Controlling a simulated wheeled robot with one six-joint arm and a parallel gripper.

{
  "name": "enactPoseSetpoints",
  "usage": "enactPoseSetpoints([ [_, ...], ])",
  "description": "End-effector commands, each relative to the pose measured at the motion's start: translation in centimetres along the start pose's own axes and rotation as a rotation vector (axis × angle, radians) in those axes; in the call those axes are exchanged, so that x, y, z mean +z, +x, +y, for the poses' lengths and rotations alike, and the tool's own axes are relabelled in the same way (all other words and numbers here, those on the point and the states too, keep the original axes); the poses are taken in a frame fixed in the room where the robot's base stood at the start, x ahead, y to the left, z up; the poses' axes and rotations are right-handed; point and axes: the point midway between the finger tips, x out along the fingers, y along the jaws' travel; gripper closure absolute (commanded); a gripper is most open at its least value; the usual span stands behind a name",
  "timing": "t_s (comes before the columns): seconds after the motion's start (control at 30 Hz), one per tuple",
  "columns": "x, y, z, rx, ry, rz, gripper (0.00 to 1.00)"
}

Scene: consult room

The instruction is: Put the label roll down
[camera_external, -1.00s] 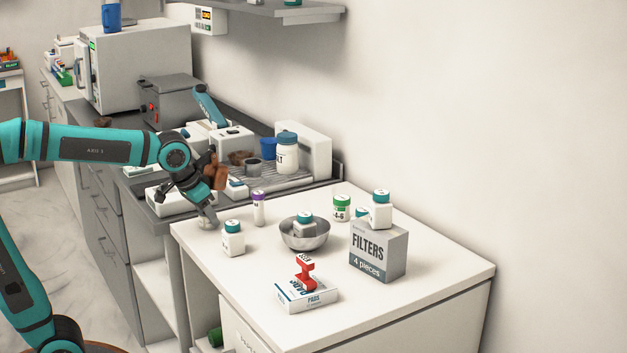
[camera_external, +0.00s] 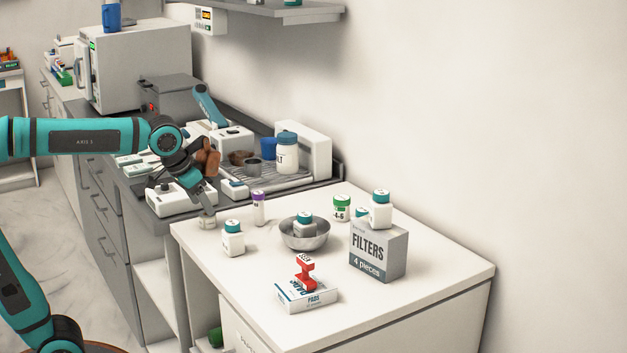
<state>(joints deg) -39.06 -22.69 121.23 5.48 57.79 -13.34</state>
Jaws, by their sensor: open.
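A small pale round item, which looks like the label roll (camera_external: 207,222), rests at the far left corner of the white table (camera_external: 370,321). My gripper (camera_external: 208,210) is open and points down just above it. The fingertips are very close to its top; I cannot tell whether they touch it. The item is small here, so its details are hard to make out.
A white bottle with a teal cap (camera_external: 233,240) and a purple-capped tube (camera_external: 259,209) stand to the right. A metal bowl (camera_external: 304,236), a filters box (camera_external: 378,254) and a pads box with a red stamp (camera_external: 306,294) are farther right. The table's front right is clear.

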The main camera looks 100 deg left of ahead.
Motion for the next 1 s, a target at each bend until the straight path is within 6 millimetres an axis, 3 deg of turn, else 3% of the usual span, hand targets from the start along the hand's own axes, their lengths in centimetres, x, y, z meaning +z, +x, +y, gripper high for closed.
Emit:
enactPoseSetpoints([
  [0.2,0.0,-4.2,0.0,0.001,0.000,0.002,0.37],
  [0.4,0.0,-6.5,0.0,0.000,0.000,0.001,0.37],
  [0.83,0.1,-7.4,0.1,0.003,0.004,0.004,0.37],
  [1.0,0.9,-8.1,2.5,0.055,0.069,0.089,0.37],
])
